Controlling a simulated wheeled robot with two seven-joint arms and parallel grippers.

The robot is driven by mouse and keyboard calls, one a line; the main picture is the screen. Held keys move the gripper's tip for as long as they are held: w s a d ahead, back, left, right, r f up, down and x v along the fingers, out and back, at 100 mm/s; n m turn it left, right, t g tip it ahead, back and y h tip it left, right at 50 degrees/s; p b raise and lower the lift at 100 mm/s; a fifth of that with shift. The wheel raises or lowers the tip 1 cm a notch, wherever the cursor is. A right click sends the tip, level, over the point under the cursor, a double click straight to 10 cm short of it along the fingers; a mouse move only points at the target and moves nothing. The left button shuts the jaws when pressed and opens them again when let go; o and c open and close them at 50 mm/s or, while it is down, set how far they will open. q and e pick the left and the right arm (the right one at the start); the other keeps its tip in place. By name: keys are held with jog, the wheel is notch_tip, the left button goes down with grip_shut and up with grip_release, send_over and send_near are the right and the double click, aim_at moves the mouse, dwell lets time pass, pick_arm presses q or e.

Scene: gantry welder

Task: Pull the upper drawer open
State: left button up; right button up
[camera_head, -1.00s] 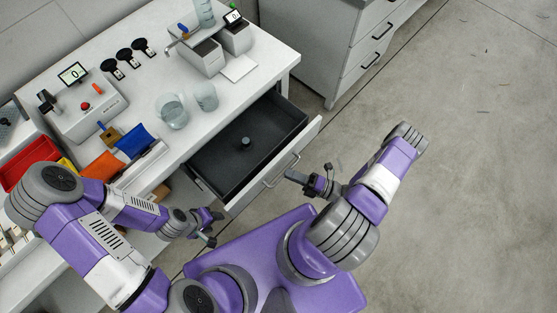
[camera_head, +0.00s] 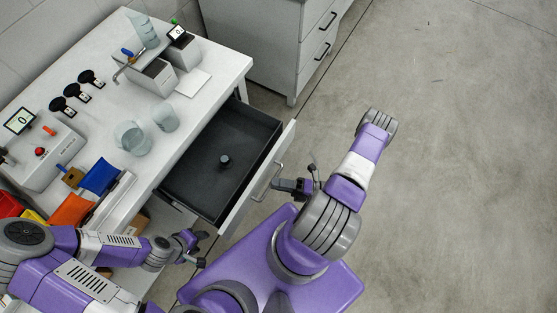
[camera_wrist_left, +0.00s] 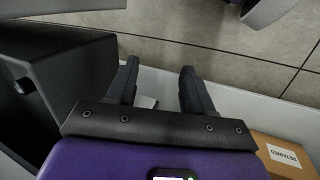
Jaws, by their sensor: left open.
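The upper drawer (camera_head: 207,184) stands pulled out from the white workbench, its dark inside showing a small round knobbed item (camera_head: 225,161). Its pale front carries a bar handle (camera_head: 267,182). My right gripper (camera_head: 298,184) is beside the handle, outside the drawer front; I cannot tell whether it touches, or its opening. My left gripper (camera_head: 194,247) is near the drawer's near-left front corner, apart from the handle.
The white workbench (camera_head: 205,90) holds beakers, a scale, a control box, and blue and orange bins. A grey drawer cabinet (camera_head: 262,45) stands behind. A cardboard box (camera_wrist_left: 285,155) lies low at right in the left wrist view. Floor at right is clear.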

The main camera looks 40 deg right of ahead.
jog(key=v, duration=0.7)
jog(key=shift+s+d, duration=0.2)
jog(key=shift+s, duration=0.05)
jog(key=shift+f, duration=0.1)
dwell(0.4)
